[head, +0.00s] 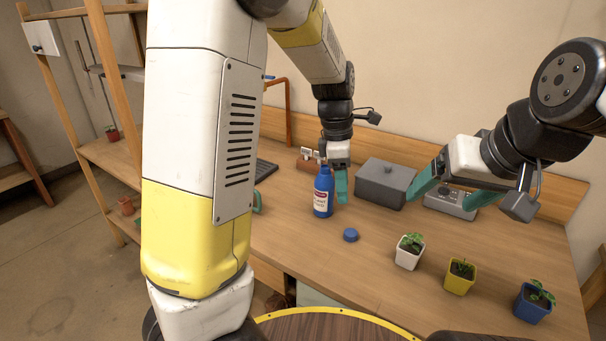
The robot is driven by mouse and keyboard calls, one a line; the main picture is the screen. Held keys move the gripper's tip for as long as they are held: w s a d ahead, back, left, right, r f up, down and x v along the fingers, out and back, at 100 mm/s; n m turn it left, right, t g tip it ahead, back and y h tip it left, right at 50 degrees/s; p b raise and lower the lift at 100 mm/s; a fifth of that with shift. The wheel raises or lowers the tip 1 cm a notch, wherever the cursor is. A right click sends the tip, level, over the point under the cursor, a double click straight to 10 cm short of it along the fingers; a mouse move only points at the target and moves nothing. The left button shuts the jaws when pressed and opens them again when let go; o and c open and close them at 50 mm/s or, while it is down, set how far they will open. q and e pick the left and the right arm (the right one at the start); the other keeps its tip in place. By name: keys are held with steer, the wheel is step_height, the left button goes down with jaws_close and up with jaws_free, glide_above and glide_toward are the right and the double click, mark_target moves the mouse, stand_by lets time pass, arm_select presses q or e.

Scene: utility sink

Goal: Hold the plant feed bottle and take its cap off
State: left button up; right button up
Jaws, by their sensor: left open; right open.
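The plant feed bottle (323,194) is blue with a white and red label and stands upright on the wooden worktop. A blue cap (350,235) lies on the worktop in front of it, to the right, apart from the bottle. My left gripper (338,184) is open and pointing down right at the bottle. One teal finger shows just right of the bottle; the other is mostly hidden, and I cannot tell whether they touch it. My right gripper (450,198) is open and empty, above the worktop to the right of the bottle.
A grey lidded box (384,184) and a grey device (449,203) stand behind. White (408,258), yellow (459,280) and blue (532,306) plant pots stand at the front right. My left arm hides the worktop's left part. The worktop around the cap is clear.

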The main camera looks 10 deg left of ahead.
arm_select(q)
steer(key=s+a+r+m+t, duration=0.3)
steer(key=s+a+r+m, duration=0.2)
steer(key=s+m, duration=0.4)
steer(key=s+a+r+m+t, duration=0.2)
steer(key=s+a+r+m, duration=0.4)
steer(key=s+m, duration=0.3)
steer(key=shift+a+r+m+t+h, duration=0.3)
steer(key=shift+m+t, duration=0.1)
steer(key=shift+m, duration=0.2)
